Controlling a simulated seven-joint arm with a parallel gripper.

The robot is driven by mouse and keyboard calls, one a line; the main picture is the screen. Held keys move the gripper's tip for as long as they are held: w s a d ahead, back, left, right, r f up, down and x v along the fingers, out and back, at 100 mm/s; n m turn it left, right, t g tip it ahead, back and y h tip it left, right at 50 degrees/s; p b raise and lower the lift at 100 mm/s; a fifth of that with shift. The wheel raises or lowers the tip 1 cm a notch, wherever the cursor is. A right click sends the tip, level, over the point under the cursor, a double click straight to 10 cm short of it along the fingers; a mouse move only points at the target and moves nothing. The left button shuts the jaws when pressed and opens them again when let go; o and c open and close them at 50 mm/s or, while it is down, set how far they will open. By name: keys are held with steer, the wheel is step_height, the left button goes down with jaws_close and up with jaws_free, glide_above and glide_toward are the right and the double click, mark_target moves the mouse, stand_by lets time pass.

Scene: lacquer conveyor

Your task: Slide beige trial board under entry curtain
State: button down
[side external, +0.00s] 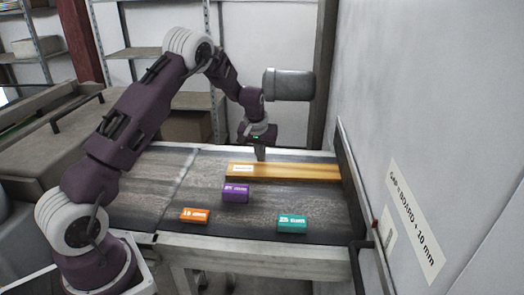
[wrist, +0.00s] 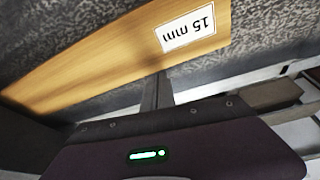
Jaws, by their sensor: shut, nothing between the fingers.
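The beige trial board (side external: 285,172) lies flat along the back of the belt, its right end close to the dark strip (side external: 347,170) by the wall. It carries a white label near its left end. In the wrist view the board (wrist: 100,63) crosses the upper left, and its label reads "15 mm". My gripper (side external: 260,156) is shut and empty, pointing down at the board's far long edge. In the wrist view its fingers (wrist: 157,90) are together beside that edge; I cannot tell whether they touch it. I cannot make out an entry curtain; the dark strip may be it.
A purple block (side external: 235,193), an orange block (side external: 194,215) and a teal block (side external: 292,223) lie on the dark belt (side external: 150,200) in front of the board. The white wall (side external: 430,100) at right bears a sign (side external: 416,221) reading "GAP = BOARD + 10 mm". The belt's left part is clear.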

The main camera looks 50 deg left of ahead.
steer(key=shift+s+d, duration=0.6)
steer(key=shift+s, duration=0.2)
steer(key=w+a, duration=0.2)
steer(key=w, duration=0.1)
steer(key=shift+w+a, duration=0.1)
steer(key=shift+a, duration=0.1)
steer(key=s+d+r+m, duration=0.1)
steer(key=s+d+r, duration=0.4)
steer(key=r, duration=0.2)
steer(key=s+d+r+m+t+h, duration=0.1)
steer(key=s+d+r, duration=0.3)
steer(key=r, duration=0.4)
steer(key=s+d+r, duration=0.5)
steer(key=r, duration=0.2)
steer(key=s+d+m, duration=0.2)
steer(key=s+d, duration=0.3)
steer(key=s, duration=0.7)
steer(key=s+d+m+t+h, duration=0.1)
steer(key=s+d+m, duration=0.2)
steer(key=s, duration=0.9)
steer(key=shift+s+d+t, duration=0.25)
steer(key=shift+d+t, duration=0.05)
steer(key=shift+d, duration=0.75)
